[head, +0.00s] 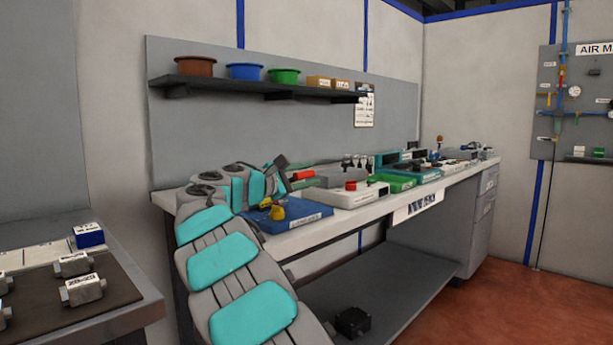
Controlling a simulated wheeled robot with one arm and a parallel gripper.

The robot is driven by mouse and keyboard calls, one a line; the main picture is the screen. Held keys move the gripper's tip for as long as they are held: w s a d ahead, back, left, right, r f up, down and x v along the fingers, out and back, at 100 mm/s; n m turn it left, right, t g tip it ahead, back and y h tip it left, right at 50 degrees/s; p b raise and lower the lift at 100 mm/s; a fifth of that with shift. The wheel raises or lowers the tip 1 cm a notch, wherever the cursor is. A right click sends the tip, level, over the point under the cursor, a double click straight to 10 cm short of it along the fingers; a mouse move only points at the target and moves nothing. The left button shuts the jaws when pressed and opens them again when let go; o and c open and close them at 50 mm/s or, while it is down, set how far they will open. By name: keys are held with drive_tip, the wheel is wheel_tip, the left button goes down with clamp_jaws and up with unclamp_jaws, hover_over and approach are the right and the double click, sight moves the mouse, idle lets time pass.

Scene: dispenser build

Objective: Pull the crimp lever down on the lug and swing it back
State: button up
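A lever with a red grip (303,175), which looks like the crimp lever, sticks out toward the right above the near end of the workbench. Its base is mostly hidden behind my grey and teal arm. My gripper (278,163) shows as a small dark shape at the end of the arm, just left of the red grip. I cannot tell whether the two touch, or whether the fingers are open or shut. The lug cannot be made out.
A blue plate (297,217) with a yellow part (277,212) lies at the bench's near end. A white box with a red button (350,186) and a green unit (395,183) stand farther along. A shelf (260,88) with bowls hangs above. A side table (125,308) is at left.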

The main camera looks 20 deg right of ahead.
clamp_jaws()
idle(1.2)
